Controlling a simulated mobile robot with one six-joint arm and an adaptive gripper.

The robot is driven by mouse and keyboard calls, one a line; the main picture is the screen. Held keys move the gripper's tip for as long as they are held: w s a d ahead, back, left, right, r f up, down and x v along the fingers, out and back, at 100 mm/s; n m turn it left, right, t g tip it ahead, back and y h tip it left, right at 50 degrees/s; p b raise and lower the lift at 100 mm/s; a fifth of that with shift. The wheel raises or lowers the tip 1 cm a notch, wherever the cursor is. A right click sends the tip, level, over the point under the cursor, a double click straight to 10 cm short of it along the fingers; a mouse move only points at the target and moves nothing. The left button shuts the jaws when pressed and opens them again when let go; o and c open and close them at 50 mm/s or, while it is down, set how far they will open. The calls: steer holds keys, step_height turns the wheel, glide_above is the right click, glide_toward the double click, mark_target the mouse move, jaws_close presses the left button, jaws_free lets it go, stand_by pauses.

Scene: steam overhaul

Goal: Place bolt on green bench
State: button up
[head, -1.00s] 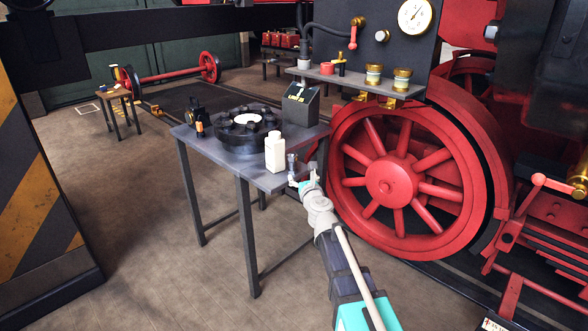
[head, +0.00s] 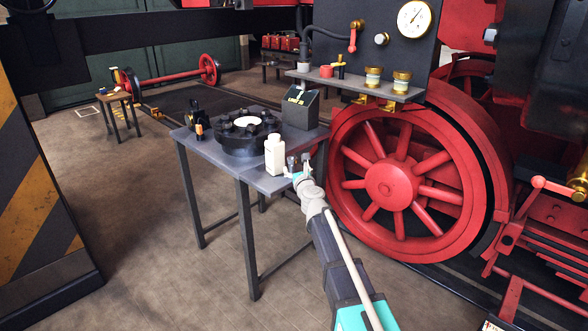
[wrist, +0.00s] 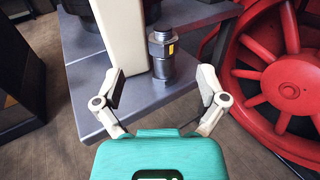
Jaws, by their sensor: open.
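The bolt (wrist: 162,55) is dark grey steel with a hex nut and a small yellow mark. It stands upright near the corner of the grey table (wrist: 85,100); in the head view the bolt (head: 291,161) shows small beside a white bottle (head: 275,155). My gripper (wrist: 162,84) is open and empty. Its two fingers are spread left and right of the bolt's line, with the bolt just ahead between them, apart from both. My gripper (head: 297,166) also shows at the table's right edge in the head view. I cannot make out a green bench in either view.
The white bottle stands close left of the bolt. A black round part (head: 240,138) and a dark box (head: 300,108) sit farther back on the table. A red locomotive wheel (head: 392,182) is close on the right. Open floor lies left of the table.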

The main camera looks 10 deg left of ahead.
mark_target(294, 161)
steer(key=shift+x, duration=0.85)
steer(key=shift+x, duration=2.6)
steer(key=shift+d+f, duration=0.15)
jaws_close()
